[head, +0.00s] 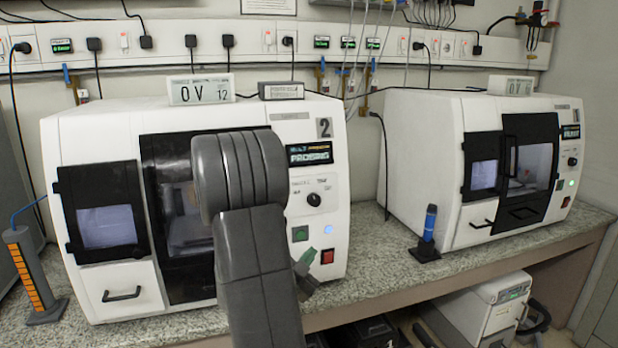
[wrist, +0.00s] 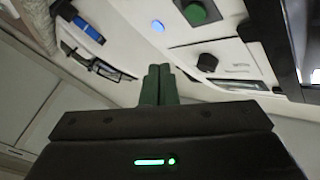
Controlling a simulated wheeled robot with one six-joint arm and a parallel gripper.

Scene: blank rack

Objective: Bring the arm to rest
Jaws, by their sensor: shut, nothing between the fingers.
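My gripper shows in the wrist view (wrist: 158,84) with its two dark green fingers shut together and nothing between them. In the head view my grey arm stands in front of the machine numbered 2 (head: 92,130) and covers part of its front. The green fingertips (head: 309,258) peek out to the right of my arm, by the lower right of that machine's front panel. In the wrist view a green button (wrist: 196,13) and a blue light (wrist: 157,27) lie beyond the fingers.
A second white machine (head: 425,150) stands to the right on the speckled bench (head: 375,275). A blue-topped tool on a black stand (head: 428,235) stands between the machines. An orange-marked grey holder (head: 30,275) is at the far left. A white box (head: 490,305) is under the bench.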

